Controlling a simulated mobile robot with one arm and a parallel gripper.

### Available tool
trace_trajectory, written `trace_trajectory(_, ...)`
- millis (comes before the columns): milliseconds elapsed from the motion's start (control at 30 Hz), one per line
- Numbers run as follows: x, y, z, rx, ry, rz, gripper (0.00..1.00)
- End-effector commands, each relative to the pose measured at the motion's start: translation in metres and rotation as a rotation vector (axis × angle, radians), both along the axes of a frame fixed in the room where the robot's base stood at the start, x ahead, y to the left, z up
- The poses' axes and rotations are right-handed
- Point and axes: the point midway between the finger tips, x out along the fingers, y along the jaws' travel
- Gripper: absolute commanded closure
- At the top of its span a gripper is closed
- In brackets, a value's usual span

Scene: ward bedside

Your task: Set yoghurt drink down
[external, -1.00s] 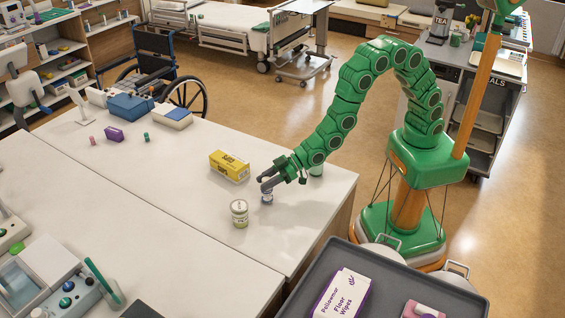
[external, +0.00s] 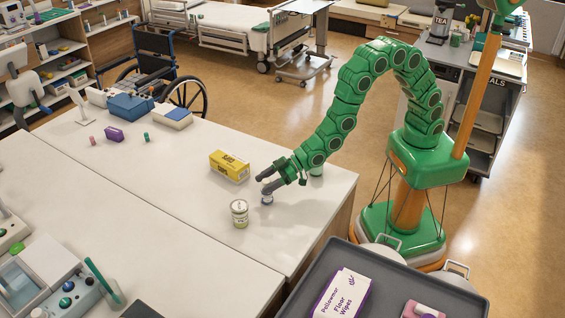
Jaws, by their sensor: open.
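A small white and blue bottle, likely the yoghurt drink (external: 267,198), stands upright on the white table (external: 190,225). My gripper (external: 264,184) is open just above and around its top, with the dark fingers spread. Part of the bottle is hidden by the fingers, and I cannot tell whether they touch it.
A pale lidded jar (external: 239,213) stands just left and in front of the bottle. A yellow box (external: 229,166) lies behind it to the left. A greenish container (external: 316,169) stands behind my wrist. The table's middle left is clear; its right edge is close.

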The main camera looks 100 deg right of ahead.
Motion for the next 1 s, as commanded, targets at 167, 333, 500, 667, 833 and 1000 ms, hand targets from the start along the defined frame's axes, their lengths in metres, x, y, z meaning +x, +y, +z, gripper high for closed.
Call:
trace_trajectory(167,-0.006,-0.001,0.003,0.000,0.001,0.000,0.37)
trace_trajectory(333,-0.020,-0.003,0.008,-0.002,0.004,0.000,0.37)
trace_trajectory(500,-0.036,-0.006,0.018,0.000,-0.003,0.000,0.37)
trace_trajectory(667,-0.054,-0.009,0.023,0.000,0.001,0.000,0.37)
trace_trajectory(833,-0.071,-0.011,0.033,0.000,-0.002,0.000,0.37)
trace_trajectory(1000,-0.090,-0.014,0.038,0.000,0.003,0.000,0.37)
